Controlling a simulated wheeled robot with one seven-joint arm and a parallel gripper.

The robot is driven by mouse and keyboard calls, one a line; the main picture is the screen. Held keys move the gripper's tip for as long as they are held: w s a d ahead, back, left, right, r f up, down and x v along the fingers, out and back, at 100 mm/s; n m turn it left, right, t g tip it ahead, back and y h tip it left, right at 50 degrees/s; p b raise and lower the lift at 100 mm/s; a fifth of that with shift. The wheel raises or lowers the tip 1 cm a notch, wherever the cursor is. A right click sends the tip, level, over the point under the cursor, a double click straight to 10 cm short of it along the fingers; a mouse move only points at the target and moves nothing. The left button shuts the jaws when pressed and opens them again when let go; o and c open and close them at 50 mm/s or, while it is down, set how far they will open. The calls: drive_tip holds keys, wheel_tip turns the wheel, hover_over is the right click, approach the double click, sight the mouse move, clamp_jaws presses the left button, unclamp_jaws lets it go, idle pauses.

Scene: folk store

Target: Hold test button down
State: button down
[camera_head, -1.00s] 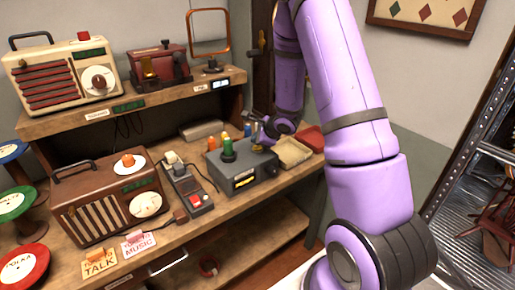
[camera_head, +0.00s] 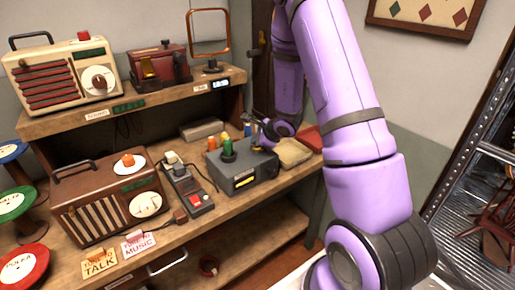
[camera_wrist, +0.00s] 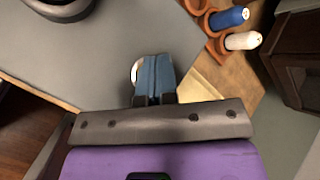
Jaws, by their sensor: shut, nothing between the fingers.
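A grey box (camera_head: 236,178) with a yellow front label and a green knob (camera_head: 227,150) stands on the counter. Its grey top (camera_wrist: 110,45) fills much of the wrist view. My gripper (camera_wrist: 154,72) is shut and empty, its bluish fingertips over the edge side of that top. A pale round rim (camera_wrist: 134,72) shows just left of the fingertips and is mostly hidden by them; it may be the test button, but no lettering is readable. In the head view my gripper (camera_head: 258,140) is at the box's right rear corner. I cannot tell whether the fingertips touch the button.
Coloured pegs stand behind the box; a blue one (camera_wrist: 228,18) and a white one (camera_wrist: 242,41) show close up. A tan tray (camera_head: 292,152) lies right of the box. A corded switch unit (camera_head: 186,186) and a brown radio (camera_head: 108,197) stand left.

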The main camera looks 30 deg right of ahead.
drive_tip(key=shift+f, duration=0.45)
idle(2.0)
idle(0.5)
drive_tip(key=shift+r, duration=0.9)
drive_tip(key=shift+r, duration=2.55)
